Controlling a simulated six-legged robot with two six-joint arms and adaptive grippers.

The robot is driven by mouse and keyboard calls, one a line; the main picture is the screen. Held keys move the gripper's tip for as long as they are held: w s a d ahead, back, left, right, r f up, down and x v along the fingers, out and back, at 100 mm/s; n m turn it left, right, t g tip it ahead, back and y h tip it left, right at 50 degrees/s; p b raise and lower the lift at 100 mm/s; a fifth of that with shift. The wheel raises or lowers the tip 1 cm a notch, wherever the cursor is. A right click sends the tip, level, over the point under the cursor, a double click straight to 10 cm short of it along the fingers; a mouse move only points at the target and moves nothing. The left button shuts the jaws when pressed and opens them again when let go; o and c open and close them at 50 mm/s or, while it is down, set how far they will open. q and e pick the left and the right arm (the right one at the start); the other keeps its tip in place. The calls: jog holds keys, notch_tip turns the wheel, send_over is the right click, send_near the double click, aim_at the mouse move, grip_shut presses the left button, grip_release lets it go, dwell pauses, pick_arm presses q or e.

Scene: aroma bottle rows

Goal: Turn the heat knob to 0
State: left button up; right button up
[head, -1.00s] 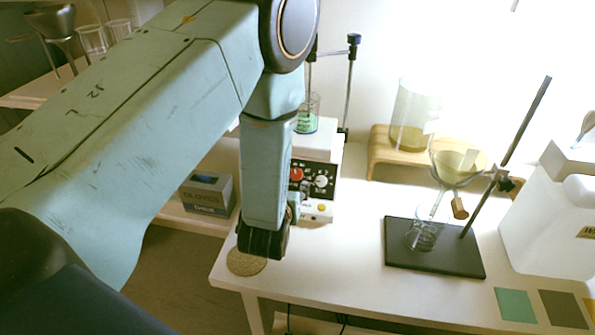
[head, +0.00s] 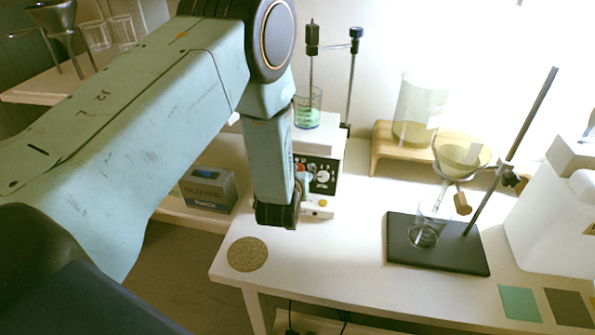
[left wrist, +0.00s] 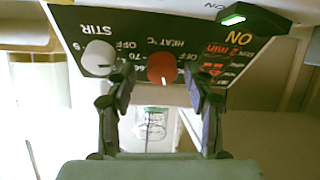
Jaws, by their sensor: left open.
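The heat knob (left wrist: 162,69) is red with a white pointer line and sits on the black panel of the hot plate stirrer (head: 318,142). In the left wrist view the panel appears upside down, with HEAT °C printed by the red knob. The white stir knob (left wrist: 98,58) is beside it, marked STIR. In the head view, the red knob is partly hidden by my left arm. My left gripper (left wrist: 158,92) is open in front of the panel, its two fingers on either side of the red knob; I cannot tell whether they touch it. My right gripper is not in view.
A beaker with green liquid (head: 307,113) stands on the stirrer. A cork mat (head: 247,254) lies at the table's front left. A black stand base (head: 438,256) with a rod, funnel and beaker is to the right. A gloves box (head: 208,190) is at left.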

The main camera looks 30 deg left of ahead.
pick_arm(q)
jog(key=shift+s+a, duration=0.15)
jog(key=shift+a, duration=0.1)
jog(key=shift+c, duration=0.5)
jog(key=shift+d, duration=0.2)
jog(key=c, duration=0.4)
jog(key=shift+a, duration=0.1)
grip_shut()
